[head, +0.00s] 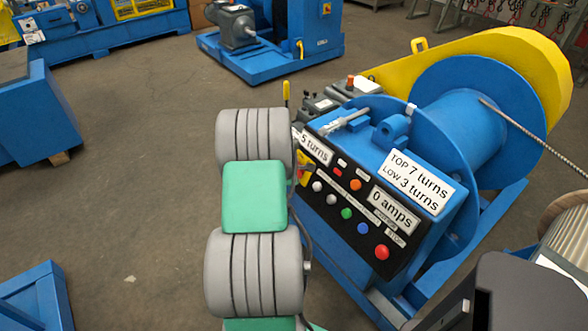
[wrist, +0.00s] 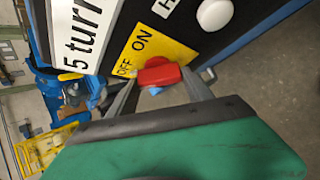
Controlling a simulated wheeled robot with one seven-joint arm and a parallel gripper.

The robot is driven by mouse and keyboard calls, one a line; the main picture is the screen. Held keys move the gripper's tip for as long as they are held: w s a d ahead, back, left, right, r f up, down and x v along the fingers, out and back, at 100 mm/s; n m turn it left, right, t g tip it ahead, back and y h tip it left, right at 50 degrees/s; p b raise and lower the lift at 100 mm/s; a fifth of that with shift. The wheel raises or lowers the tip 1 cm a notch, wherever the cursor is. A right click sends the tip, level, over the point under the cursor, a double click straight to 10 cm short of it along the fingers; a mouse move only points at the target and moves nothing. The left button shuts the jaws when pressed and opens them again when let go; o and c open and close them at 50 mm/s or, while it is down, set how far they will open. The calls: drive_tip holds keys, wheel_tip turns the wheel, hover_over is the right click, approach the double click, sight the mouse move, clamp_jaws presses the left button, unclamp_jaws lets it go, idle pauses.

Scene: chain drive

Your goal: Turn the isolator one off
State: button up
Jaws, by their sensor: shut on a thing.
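The isolator is a red handle (wrist: 158,75) on a yellow plate (wrist: 138,48) marked OFF and ON. In the wrist view the handle lies roughly level across the picture, its left end close to the word OFF. My gripper (wrist: 161,78) is shut on the handle, with one grey finger at each end of it. A small blue patch shows just below the handle. In the head view the yellow plate (head: 305,165) is at the left edge of the black control panel, partly hidden by my arm. My fingers are mostly hidden there.
The panel carries a red button (head: 382,252), a blue button (head: 363,229), a green button (head: 347,213), white buttons and labels, all right of the isolator. The blue winch drum (head: 470,110) with yellow guard (head: 540,60) stands behind. Open floor (head: 120,170) lies left.

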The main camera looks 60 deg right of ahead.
drive_tip(key=shift+s, duration=0.1)
drive_tip(key=o, duration=1.4)
drive_tip(key=shift+c, duration=0.2)
drive_tip(key=w+v, duration=0.1)
drive_tip(key=v, duration=0.6)
drive_tip(key=shift+s+a+r, duration=0.25)
drive_tip(key=shift+s, duration=0.25)
